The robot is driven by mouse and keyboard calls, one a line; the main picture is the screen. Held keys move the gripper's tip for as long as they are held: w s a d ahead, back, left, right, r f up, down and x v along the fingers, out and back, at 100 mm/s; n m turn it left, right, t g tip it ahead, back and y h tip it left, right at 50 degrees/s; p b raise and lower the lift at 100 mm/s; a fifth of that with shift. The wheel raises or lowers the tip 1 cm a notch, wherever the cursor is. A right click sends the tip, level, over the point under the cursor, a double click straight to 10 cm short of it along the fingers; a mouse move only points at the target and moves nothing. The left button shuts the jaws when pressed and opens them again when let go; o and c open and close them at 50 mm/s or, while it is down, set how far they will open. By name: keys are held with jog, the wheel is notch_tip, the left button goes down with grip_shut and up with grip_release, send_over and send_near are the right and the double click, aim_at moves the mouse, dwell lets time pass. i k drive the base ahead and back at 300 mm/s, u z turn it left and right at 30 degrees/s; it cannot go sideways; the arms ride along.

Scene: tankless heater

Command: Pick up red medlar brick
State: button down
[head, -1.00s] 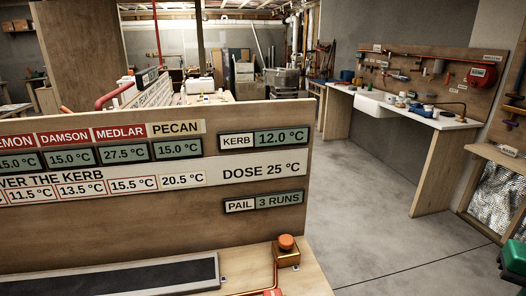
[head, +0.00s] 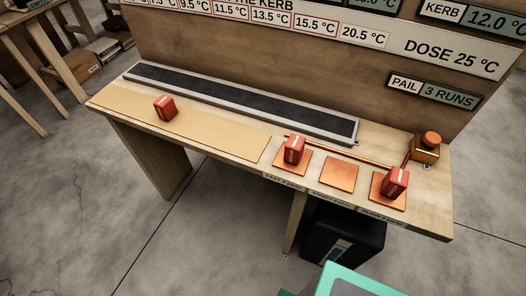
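Three red bricks with pale labels are on the wooden bench. One red brick (head: 165,108) is at the left on a tan mat (head: 215,136). Another red brick (head: 295,150) stands on the left copper-coloured pad (head: 286,168). A third red brick (head: 395,182) stands on the right copper-coloured pad (head: 379,199). The labels are too small to read, so I cannot tell which is the medlar brick. My gripper is not in view.
The middle copper pad (head: 340,174) is empty. A dark strip (head: 240,101) runs behind the bricks, below an upright sign board (head: 300,55). An orange button (head: 431,139) on a box stands at the right end. A black container (head: 343,236) is under the bench.

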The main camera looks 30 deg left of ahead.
aim_at(294, 147)
jog(key=u, duration=1.1)
